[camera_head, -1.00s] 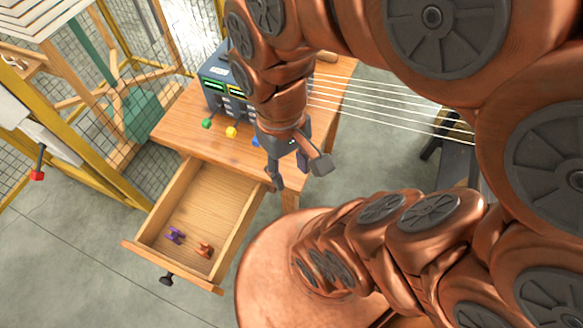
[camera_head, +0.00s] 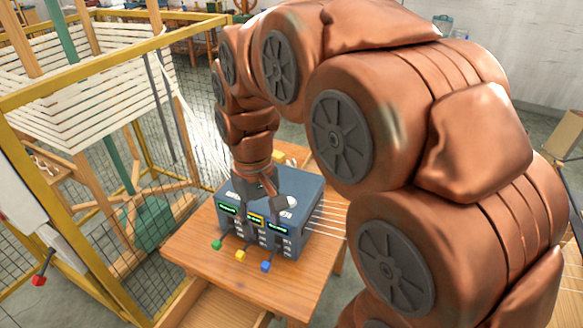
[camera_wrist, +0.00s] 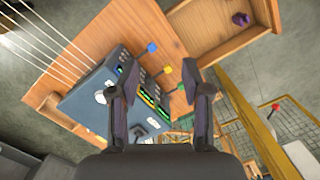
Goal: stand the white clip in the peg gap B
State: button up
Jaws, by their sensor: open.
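My gripper (camera_head: 258,212) is open and points down over the blue-grey console (camera_head: 298,190) on the wooden table. In the wrist view its two fingers (camera_wrist: 160,68) stand apart with nothing between them, and the console (camera_wrist: 85,106) shows behind and to the left. I cannot make out a white clip for certain; a small pale round thing (camera_head: 292,202) is on the console's top. I cannot tell which place is peg gap B. A purple clip (camera_wrist: 240,19) lies in the drawer in the wrist view.
The drawer (camera_head: 215,308) is open at the table's front (camera_head: 180,252). Green (camera_head: 217,244), yellow (camera_head: 240,255) and blue (camera_head: 266,266) knobs stick out before the console. White strands (camera_head: 330,218) run off its right side. A yellow-framed mesh cage (camera_head: 70,90) stands left.

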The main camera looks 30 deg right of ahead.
jog(key=w+d+r+p, duration=0.1)
jog(key=w+d, duration=0.2)
jog(key=w, duration=0.5)
jog(key=w+d+r+p, duration=0.1)
jog(key=w+d, duration=0.2)
jog(key=w, duration=0.5)
jog(key=m+t+p, duration=0.1)
jog(key=m+t, duration=0.1)
jog(key=t, duration=0.1)
send_over(292, 165)
jog(key=shift+h, duration=0.3)
jog(key=f, duration=1.3)
jog(key=a+f, duration=0.1)
jog(key=f, duration=0.5)
jog(key=shift+s+f, duration=0.15)
jog(key=shift+f, duration=0.25)
jog(key=shift+d+f, duration=0.35)
jog(key=shift+f, duration=0.05)
jog(key=shift+f+b, duration=0.45)
jog(key=shift+f, duration=0.9)
jog(key=f+b, duration=0.2)
jog(key=b, duration=0.1)
jog(key=shift+s+b, duration=0.1)
jog(key=shift+b, duration=0.25)
jog(key=shift+a+f+b, duration=0.15)
jog(key=shift+f+b, duration=0.2)
jog(key=shift+f, duration=0.3)
jog(key=shift+f+p, duration=0.35)
jog(key=shift+f, duration=0.55)
